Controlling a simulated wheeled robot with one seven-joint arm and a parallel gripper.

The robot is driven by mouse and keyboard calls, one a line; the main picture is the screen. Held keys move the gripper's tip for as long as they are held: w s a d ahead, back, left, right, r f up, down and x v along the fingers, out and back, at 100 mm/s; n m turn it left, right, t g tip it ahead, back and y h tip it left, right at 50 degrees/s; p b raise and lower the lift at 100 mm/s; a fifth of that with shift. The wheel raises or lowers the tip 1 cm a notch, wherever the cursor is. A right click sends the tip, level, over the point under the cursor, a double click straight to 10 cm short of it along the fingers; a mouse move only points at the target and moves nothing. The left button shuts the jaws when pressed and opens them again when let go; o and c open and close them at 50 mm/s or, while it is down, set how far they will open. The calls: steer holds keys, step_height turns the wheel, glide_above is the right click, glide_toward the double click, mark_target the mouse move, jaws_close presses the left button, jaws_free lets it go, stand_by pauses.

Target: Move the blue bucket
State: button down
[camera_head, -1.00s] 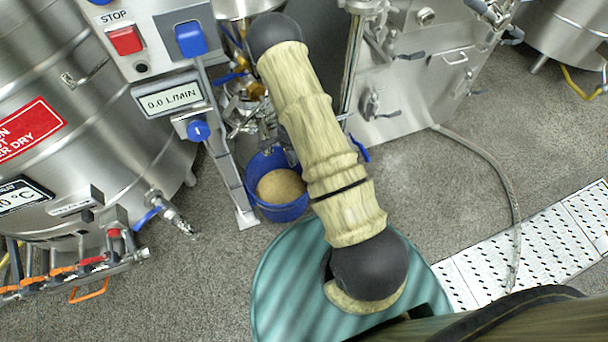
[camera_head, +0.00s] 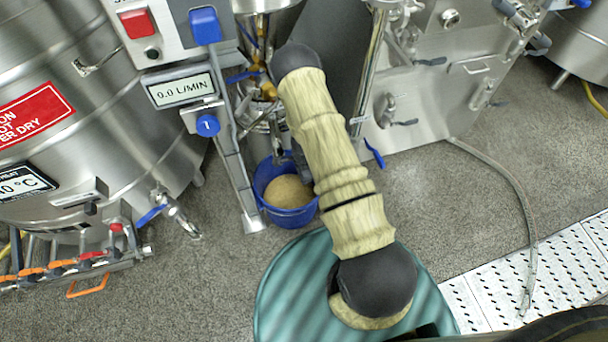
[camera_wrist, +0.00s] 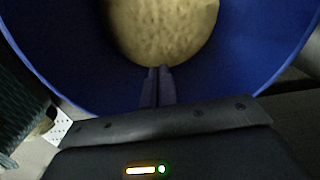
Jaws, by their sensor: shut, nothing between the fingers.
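The blue bucket (camera_head: 290,213) stands on the grey floor under the mill, with a tan, grainy content (camera_head: 288,191) inside. In the wrist view the bucket (camera_wrist: 75,60) fills most of the picture, and its tan content (camera_wrist: 165,30) shows at the top. My gripper (camera_wrist: 158,72) is shut with its two fingers together and nothing between them. The fingers point over the inside of the bucket, towards the tan content. Whether they touch the bucket cannot be told.
A control post with a flow display (camera_head: 182,90) stands left of the bucket. A large steel tank (camera_head: 90,120) with valves (camera_head: 180,215) is further left. A steel machine (camera_head: 430,90) stands right, with a hose (camera_head: 520,210) on the floor.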

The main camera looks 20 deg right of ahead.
steer(key=d+f+b, duration=0.1)
steer(key=d, duration=0.1)
steer(key=d+f+b, duration=0.2)
steer(key=shift+f, duration=0.15)
steer(key=shift+w, duration=0.1)
steer(key=d+p, duration=0.1)
steer(key=d, duration=0.1)
steer(key=shift+d, duration=0.3)
stand_by(0.4)
